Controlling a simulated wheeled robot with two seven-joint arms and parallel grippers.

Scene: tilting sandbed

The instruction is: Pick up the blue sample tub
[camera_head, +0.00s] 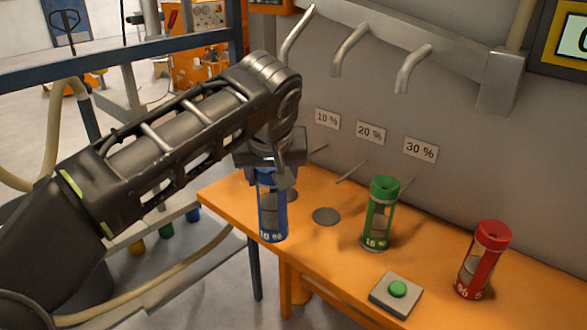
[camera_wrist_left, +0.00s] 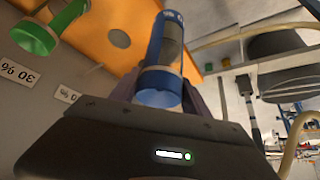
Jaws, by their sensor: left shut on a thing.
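My right gripper is not in view.
A green tub (camera_head: 380,215) and a red tub (camera_head: 484,262) stand on the orange bench (camera_head: 335,262). A green push button (camera_head: 397,289) sits near the front edge. Three bent spouts (camera_head: 350,48) stick out above the percentage labels (camera_head: 370,132).

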